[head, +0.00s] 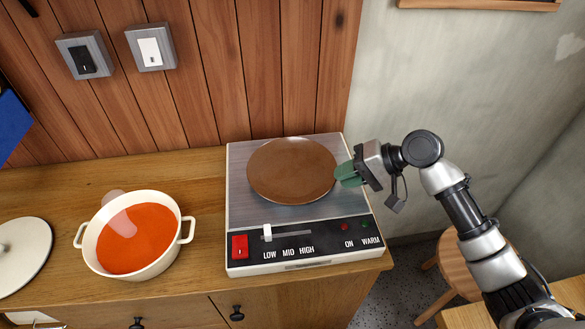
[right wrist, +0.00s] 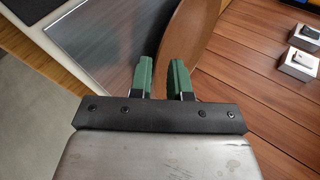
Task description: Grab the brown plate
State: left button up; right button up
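The brown plate (head: 292,170) lies on the grey top of the hot plate. My right gripper (head: 347,174) is at the plate's right edge, with its green fingers pointing left at the rim. In the right wrist view the two green fingers (right wrist: 161,78) are apart, and the edge of the brown plate (right wrist: 192,38) reaches into the gap between them. I see no clear sign of both fingers pressing on the rim. My left gripper is not in view.
The hot plate (head: 300,245) has a red switch and a slider at its front. A white pot of orange soup (head: 137,238) stands to its left, with a white lid (head: 22,257) at the far left. A wooden stool (head: 457,265) is below right.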

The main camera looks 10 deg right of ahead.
jog(key=shift+x, duration=1.25)
grip_shut()
